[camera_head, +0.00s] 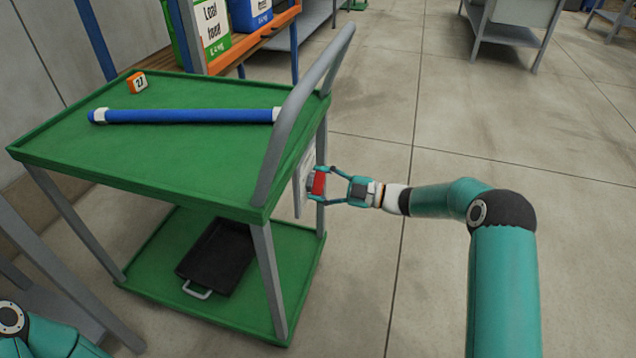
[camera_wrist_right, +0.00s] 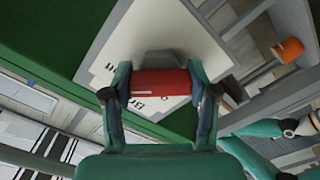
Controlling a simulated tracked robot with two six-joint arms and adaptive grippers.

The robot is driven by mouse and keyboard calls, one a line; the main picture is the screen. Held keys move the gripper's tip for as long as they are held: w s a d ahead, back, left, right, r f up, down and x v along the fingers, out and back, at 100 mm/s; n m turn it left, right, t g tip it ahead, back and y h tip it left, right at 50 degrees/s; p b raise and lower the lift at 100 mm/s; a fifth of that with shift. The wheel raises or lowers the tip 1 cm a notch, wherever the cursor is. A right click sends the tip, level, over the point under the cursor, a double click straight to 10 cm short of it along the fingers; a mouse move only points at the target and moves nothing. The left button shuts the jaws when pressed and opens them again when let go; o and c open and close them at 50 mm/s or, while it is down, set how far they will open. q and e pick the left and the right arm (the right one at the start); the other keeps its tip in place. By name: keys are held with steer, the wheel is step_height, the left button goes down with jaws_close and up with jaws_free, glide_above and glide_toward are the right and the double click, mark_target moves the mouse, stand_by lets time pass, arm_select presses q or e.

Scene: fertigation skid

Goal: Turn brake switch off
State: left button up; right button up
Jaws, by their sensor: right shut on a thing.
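The brake switch (camera_head: 318,184) is a red block on a pale plate (camera_head: 304,180) at the right end of the green cart. My right gripper (camera_head: 323,185) is shut on the red switch, one finger on each side. In the right wrist view the red switch (camera_wrist_right: 160,83) sits between the fingertips, with a grey block behind it and the white plate (camera_wrist_right: 150,40) with partly hidden dark lettering around it.
The green cart (camera_head: 180,168) has a grey handle (camera_head: 300,110) above the plate. A blue rod (camera_head: 190,116) and an orange numbered block (camera_head: 137,83) lie on top. A black tray (camera_head: 219,256) is on the lower shelf. The floor to the right is mostly clear.

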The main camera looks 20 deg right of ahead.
steer(key=shift+d+f, duration=0.15)
steer(key=shift+d, duration=0.05)
steer(key=o, duration=1)
steer(key=shift+w, duration=0.1)
steer(key=shift+o, duration=0.8)
steer(key=shift+a, duration=0.1)
steer(key=v, duration=1.2)
steer(key=shift+a, duration=0.1)
